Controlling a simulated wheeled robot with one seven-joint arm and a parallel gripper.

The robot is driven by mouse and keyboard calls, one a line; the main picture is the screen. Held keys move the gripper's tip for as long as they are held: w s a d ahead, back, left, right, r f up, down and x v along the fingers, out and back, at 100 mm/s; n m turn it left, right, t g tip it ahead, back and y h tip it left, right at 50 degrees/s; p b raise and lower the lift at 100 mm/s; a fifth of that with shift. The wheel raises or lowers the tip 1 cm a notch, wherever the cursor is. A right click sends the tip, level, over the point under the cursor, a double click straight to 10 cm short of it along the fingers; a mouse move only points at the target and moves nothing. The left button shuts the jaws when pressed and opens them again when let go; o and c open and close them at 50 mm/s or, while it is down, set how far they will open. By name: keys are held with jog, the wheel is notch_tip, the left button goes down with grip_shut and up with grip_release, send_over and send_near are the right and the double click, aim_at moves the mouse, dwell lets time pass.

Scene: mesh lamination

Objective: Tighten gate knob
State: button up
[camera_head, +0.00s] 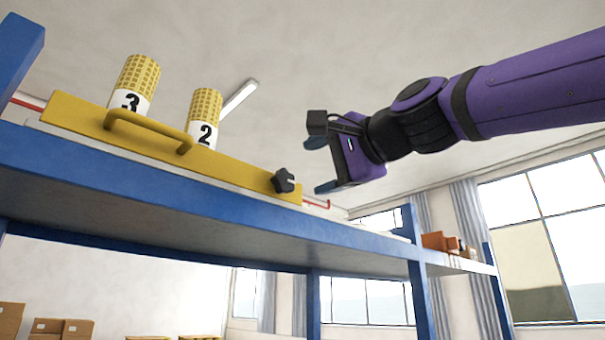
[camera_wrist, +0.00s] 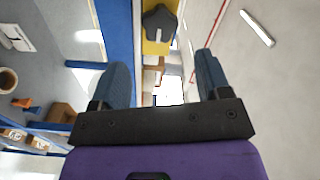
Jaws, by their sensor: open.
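The gate is a long yellow bar (camera_head: 225,165) with a yellow handle (camera_head: 150,133), standing along the edge of a high blue shelf. A dark lobed knob (camera_head: 284,181) sits at the gate's right end. My gripper (camera_head: 318,164) is to the right of the knob and apart from it, with nothing in it. In the wrist view the knob (camera_wrist: 159,24) shows ahead of and between the two open fingers (camera_wrist: 162,80), near the top edge, against the yellow gate (camera_wrist: 155,47). Whether the knob is tight cannot be told.
Two yellow mesh rolls, marked 3 (camera_head: 134,84) and 2 (camera_head: 204,116), stand behind the gate. The blue shelf beam (camera_head: 200,190) runs below the gate. A blue post (camera_head: 418,270) and small brown items (camera_head: 445,242) are at the right. Open air surrounds my gripper.

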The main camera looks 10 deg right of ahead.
jog(key=shift+v, duration=1.2)
jog(key=s+d+f+n+g+h, duration=0.2)
jog(key=d+f, duration=0.4)
jog(key=f, duration=0.9)
jog(key=s+d+f+n+g+h, duration=0.3)
jog(key=d+f, duration=0.3)
jog(key=f, duration=0.9)
jog(key=s+d+f+n+g+h, duration=0.2)
jog(key=s+d+f+g+h, duration=0.2)
jog(key=f, duration=1.1)
jog(key=shift+s+d+n+g+h, duration=0.3)
jog(key=shift+s+d+n+h, duration=0.15)
jog(key=shift+d, duration=0.7)
jog(key=shift+f, duration=0.15)
